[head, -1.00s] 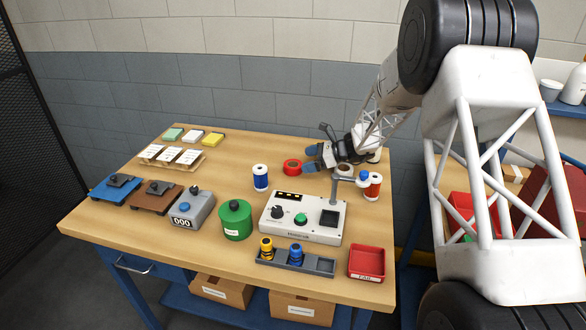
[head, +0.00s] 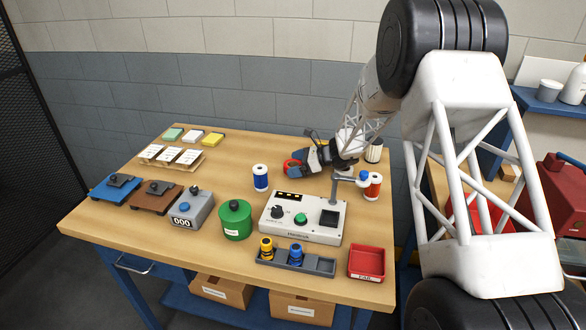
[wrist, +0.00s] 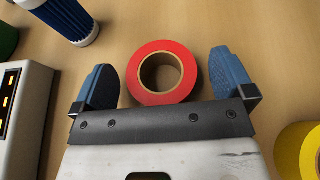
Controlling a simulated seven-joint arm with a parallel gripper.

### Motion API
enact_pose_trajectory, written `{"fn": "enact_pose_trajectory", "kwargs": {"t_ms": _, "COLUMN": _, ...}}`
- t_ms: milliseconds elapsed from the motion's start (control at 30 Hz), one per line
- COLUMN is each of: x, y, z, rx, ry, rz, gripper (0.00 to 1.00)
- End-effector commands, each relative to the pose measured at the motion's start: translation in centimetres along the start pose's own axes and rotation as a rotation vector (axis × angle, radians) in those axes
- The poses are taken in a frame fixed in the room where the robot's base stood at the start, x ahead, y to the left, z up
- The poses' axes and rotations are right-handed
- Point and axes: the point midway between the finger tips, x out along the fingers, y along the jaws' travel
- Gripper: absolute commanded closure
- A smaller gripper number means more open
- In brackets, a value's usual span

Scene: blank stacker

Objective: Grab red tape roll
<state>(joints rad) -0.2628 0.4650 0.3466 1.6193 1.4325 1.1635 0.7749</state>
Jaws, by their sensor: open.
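The red tape roll (wrist: 188,63) lies flat on the wooden table, its tan core hole facing up. In the wrist view it sits between the two blue fingers of my gripper (wrist: 163,78), with a small gap on each side. In the head view the roll (head: 289,167) shows partly behind the blue fingertips of my gripper (head: 296,168). My gripper is open around the roll and does not appear to touch it with either finger.
A blue spool (head: 261,178) stands left of the gripper. A white control box (head: 303,237) with a post stands in front, and a red-banded spool (head: 372,187) stands to its right. A yellow roll (wrist: 300,150) lies right of my gripper.

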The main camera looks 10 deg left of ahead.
Motion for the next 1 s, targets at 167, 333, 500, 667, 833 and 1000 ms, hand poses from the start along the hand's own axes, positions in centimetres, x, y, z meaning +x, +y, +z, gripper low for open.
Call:
{"fn": "enact_pose_trajectory", "kwargs": {"t_ms": 167, "x": 0.2, "y": -0.02, "z": 0.01, "rx": 0.0, "ry": 0.0, "rz": 0.0, "gripper": 0.0}}
{"fn": "enact_pose_trajectory", "kwargs": {"t_ms": 333, "x": 0.18, "y": -0.02, "z": 0.01, "rx": 0.0, "ry": 0.0, "rz": 0.0, "gripper": 0.0}}
{"fn": "enact_pose_trajectory", "kwargs": {"t_ms": 500, "x": 0.17, "y": -0.02, "z": 0.02, "rx": 0.0, "ry": 0.0, "rz": 0.0, "gripper": 0.0}}
{"fn": "enact_pose_trajectory", "kwargs": {"t_ms": 667, "x": 0.16, "y": -0.02, "z": 0.02, "rx": 0.0, "ry": 0.0, "rz": 0.0, "gripper": 0.12}}
{"fn": "enact_pose_trajectory", "kwargs": {"t_ms": 833, "x": 0.16, "y": -0.02, "z": 0.03, "rx": 0.0, "ry": 0.0, "rz": 0.0, "gripper": 0.38}}
{"fn": "enact_pose_trajectory", "kwargs": {"t_ms": 1000, "x": 0.15, "y": -0.03, "z": 0.04, "rx": 0.0, "ry": 0.0, "rz": 0.0, "gripper": 0.53}}
